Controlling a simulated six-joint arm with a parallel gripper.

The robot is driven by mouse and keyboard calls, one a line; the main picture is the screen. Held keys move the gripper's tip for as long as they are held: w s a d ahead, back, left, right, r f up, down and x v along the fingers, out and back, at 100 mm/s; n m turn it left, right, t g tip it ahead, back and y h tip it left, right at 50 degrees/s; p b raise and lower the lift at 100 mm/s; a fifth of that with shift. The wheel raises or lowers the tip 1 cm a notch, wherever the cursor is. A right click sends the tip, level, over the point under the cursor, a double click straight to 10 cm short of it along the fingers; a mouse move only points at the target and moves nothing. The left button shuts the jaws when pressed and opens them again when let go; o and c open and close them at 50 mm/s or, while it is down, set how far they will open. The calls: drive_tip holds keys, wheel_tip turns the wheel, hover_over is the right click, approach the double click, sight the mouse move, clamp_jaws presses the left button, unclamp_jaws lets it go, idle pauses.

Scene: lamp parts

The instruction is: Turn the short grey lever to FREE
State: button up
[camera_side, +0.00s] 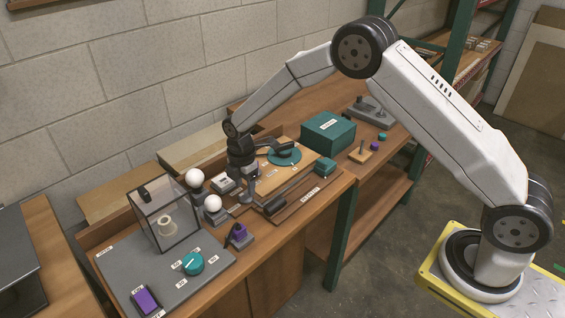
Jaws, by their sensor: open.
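My gripper (246,190) points down over the middle of the bench, with its dark wrist above it. Its jaws are open and I see nothing held in them. I cannot pick out the short grey lever for certain; my wrist and gripper cover part of the area. A teal disc (284,157) with a dark bar across it lies on a wooden board to the right of the gripper. A dark block (275,205) sits on a brown rail just right of and below the gripper. The small labels are too small to read, so I cannot locate FREE.
At left, a grey panel (117,272) carries a teal knob (193,263), a purple switch (146,300) and a clear box (166,219). White balls (213,203) stand near the gripper. A green box (328,134) stands behind right. A purple-topped block (239,232) sits in front.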

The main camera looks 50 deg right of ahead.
sight(246, 192)
wheel_tip(246, 192, up, 6)
drive_tip(key=shift+f, duration=0.15)
idle(0.5)
drive_tip(key=shift+s+d+r+m, duration=0.2)
drive_tip(key=shift+s+r+m, duration=0.05)
drive_tip(key=shift+s+m, duration=0.1)
drive_tip(key=s+d+r+m+t, duration=0.1)
drive_tip(key=s+d+r+m, duration=0.1)
drive_tip(key=s+m, duration=0.6)
drive_tip(key=s+d+r+m+t, duration=0.1)
drive_tip(key=s+d+r+m, duration=0.1)
drive_tip(key=s+d+m, duration=0.3)
drive_tip(key=s+m, duration=0.4)
drive_tip(key=s, duration=0.6)
drive_tip(key=shift+s+t, duration=0.3)
drive_tip(key=shift+s, duration=0.05)
